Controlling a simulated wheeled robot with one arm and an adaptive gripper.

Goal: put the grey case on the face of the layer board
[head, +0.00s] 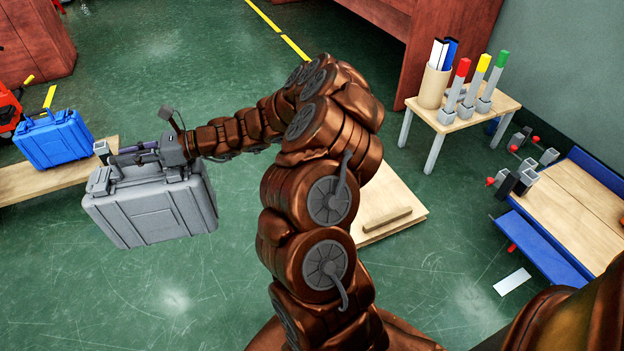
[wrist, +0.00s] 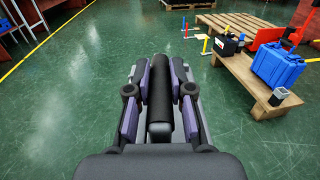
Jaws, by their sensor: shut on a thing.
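The grey case (head: 152,208) hangs below my gripper (head: 130,155) at the left of the head view, above the green floor. My gripper is shut on the case at its top, by the handle. In the wrist view my gripper's purple-padded fingers (wrist: 158,100) close on a dark bar between them; the case body is mostly hidden there. A pale wooden board (head: 400,215), which looks like the layer board, lies low behind my arm in the head view. It carries a short wooden bar (head: 387,217). My arm hides its left part.
A wooden bench (head: 30,183) with a blue case (head: 54,139) stands left of the grey case; the blue case also shows in the wrist view (wrist: 277,66). A small table (head: 465,115) with coloured posts and a blue-edged worktable (head: 585,195) stand right.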

